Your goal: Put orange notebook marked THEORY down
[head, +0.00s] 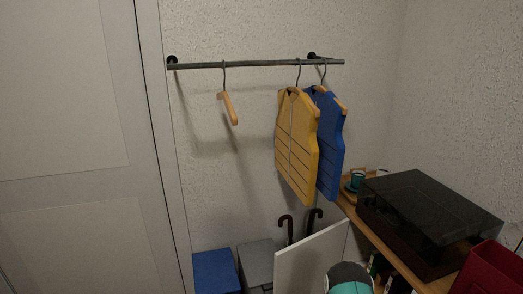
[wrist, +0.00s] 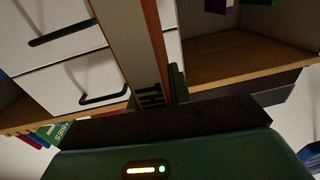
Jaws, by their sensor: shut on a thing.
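The orange notebook marked THEORY (wrist: 153,40) is in my gripper (wrist: 160,98) in the wrist view. It shows as a long narrow shape running up out of the frame, with an orange strip beside a pale grey-beige strip. Dark letters "TH" show near the jaws; the rest of the word is hidden. My gripper is shut on its lower end. The notebook cannot be made out in the head view.
In the wrist view, white drawer fronts (wrist: 60,48) with dark handles and a wooden shelf (wrist: 235,60) lie behind the notebook. In the head view, a turntable (head: 425,215), a red bin (head: 490,270) and a cup (head: 356,180) stand right; vests hang from a rail (head: 260,64).

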